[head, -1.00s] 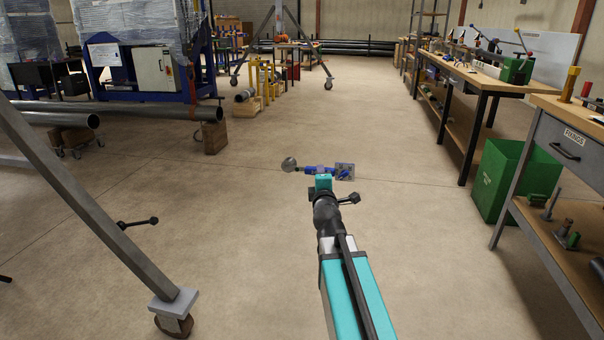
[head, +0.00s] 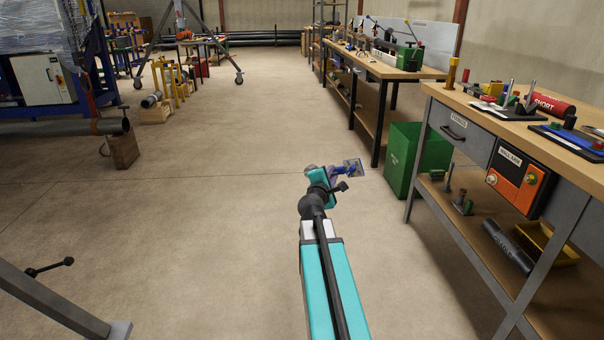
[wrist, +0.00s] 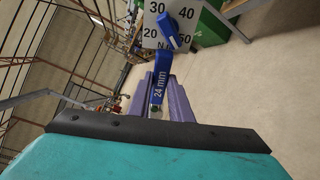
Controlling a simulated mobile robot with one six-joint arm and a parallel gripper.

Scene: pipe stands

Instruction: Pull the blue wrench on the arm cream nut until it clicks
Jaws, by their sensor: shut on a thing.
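The blue wrench (wrist: 164,92), marked "24 mm", is held between the purple fingers of my gripper (wrist: 166,101) in the wrist view. Its pale dial plate (wrist: 152,37) with N·m numbers and a blue pointer stands beyond the fingers. In the head view the wrench (head: 349,169) shows beyond my gripper (head: 333,173), out over the open floor and apart from the benches. My arm hides part of it there.
A workbench (head: 535,119) with several fittings and an orange box (head: 515,177) stands at the right. A green bin (head: 410,160) stands beside it, and a longer bench (head: 400,70) lies behind. A sloping grey leg (head: 45,300) is at lower left. The middle floor is clear.

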